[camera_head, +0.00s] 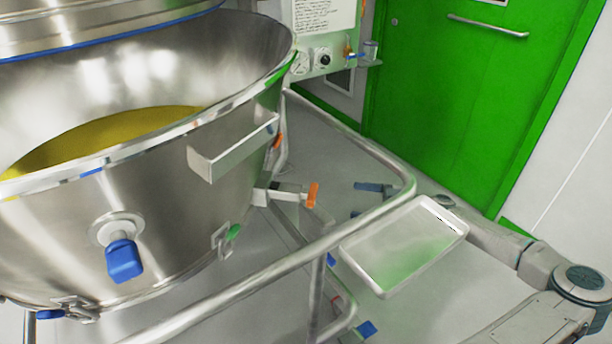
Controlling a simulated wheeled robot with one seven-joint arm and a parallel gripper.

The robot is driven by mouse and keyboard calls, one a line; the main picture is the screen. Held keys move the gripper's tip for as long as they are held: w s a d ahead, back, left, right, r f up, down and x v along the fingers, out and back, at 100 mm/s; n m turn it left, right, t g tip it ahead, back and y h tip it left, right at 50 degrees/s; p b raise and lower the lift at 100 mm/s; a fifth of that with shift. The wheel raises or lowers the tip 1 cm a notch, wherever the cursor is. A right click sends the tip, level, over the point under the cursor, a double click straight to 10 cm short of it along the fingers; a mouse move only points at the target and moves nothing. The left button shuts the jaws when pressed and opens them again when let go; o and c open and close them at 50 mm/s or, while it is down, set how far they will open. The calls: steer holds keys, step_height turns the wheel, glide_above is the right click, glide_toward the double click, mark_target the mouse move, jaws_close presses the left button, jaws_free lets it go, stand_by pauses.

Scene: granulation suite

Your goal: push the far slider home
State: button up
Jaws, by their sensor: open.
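A pale bar with an orange end (313,195) sticks out to the right from low on the steel bowl's (170,215) far side; I take it for the far slider. How far it is pushed in is hard to tell. My gripper (361,200) is partly hidden behind the bent steel rail. Its two dark blue fingers show apart and empty, pointing left toward the orange end, with a gap between. A blue knob (123,260) stands out from the bowl's near side; I cannot tell whether it is another slider.
The bent steel rail (350,228) runs around the bowl. A shallow white tray (403,250) is at its outer side, close to my arm. A metal bracket (235,150) juts from the bowl above the slider. A green door (450,100) is behind.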

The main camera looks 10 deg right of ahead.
mark_target(316, 194)
steer(key=b+x, duration=0.3)
steer(key=x, duration=1.1)
steer(key=shift+w+d, duration=0.1)
steer(key=shift+w, duration=0.05)
